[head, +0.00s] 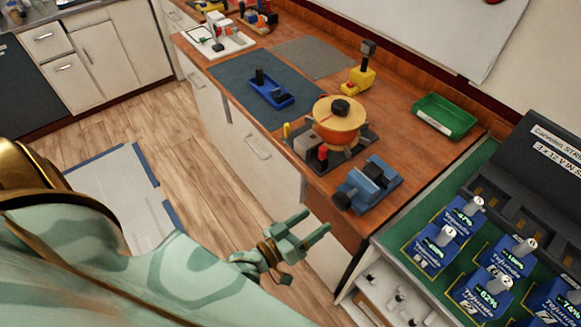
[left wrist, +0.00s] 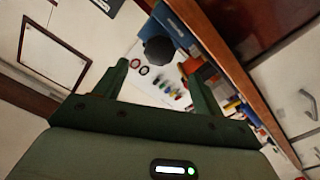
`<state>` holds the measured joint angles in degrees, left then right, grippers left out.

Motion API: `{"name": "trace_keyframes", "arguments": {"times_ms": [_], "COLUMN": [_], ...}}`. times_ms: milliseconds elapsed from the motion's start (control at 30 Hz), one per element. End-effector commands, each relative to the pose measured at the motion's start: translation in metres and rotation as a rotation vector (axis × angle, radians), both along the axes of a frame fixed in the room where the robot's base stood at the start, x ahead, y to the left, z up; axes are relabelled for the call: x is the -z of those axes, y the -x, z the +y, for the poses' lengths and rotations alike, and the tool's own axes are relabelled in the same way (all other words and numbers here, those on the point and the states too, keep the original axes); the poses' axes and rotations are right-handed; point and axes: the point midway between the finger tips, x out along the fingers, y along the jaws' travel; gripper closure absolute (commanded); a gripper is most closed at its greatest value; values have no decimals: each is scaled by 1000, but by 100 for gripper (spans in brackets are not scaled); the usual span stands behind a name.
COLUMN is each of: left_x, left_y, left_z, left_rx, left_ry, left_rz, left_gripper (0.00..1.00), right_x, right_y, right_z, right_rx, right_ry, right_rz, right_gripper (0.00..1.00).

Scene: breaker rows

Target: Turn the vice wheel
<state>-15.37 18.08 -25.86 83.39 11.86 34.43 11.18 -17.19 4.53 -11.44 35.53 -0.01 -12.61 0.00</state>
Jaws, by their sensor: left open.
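The blue vice (head: 374,181) sits at the near right corner of the wooden workbench. Its dark round wheel (head: 341,200) faces out over the bench's front edge. My left gripper (head: 316,225) is open and empty, in front of the bench and below and left of the wheel in the head view, apart from it. In the left wrist view, the dark wheel (left wrist: 158,50) shows beyond and between the two open fingers (left wrist: 157,73), with the blue vice body (left wrist: 172,22) behind it. My right gripper is not in view.
An orange round-topped device (head: 338,120) stands beside the vice on the bench. A green tray (head: 444,116) and a blue tool (head: 270,92) on a dark mat lie further off. At right, a green-topped bench (head: 409,235) holds several blue battery packs. Floor at left is mostly clear.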

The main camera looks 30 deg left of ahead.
Motion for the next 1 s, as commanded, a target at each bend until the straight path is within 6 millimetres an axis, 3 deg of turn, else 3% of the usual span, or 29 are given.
{"name": "trace_keyframes", "arguments": {"times_ms": [200, 467, 667, 767, 867, 933, 1000], "left_x": [1, 0, 0, 0, -1, -9, -30], "left_y": [46, 63, 63, 63, 60, 44, 11], "left_z": [16, 23, 23, 23, 23, 23, 25], "left_rx": [1, 0, 0, 0, 0, 1, 5], "left_ry": [-2, -1, -1, -1, -1, -2, -9], "left_rz": [3, 0, 0, 0, -7, -40, -116], "left_gripper": [30, 30, 30, 55, 55, 55, 55], "right_x": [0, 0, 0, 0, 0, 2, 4], "right_y": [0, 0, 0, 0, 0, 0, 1], "right_z": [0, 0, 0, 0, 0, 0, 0], "right_rx": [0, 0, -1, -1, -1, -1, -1], "right_ry": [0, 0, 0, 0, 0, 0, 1], "right_rz": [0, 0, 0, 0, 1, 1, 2], "right_gripper": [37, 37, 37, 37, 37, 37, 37]}}
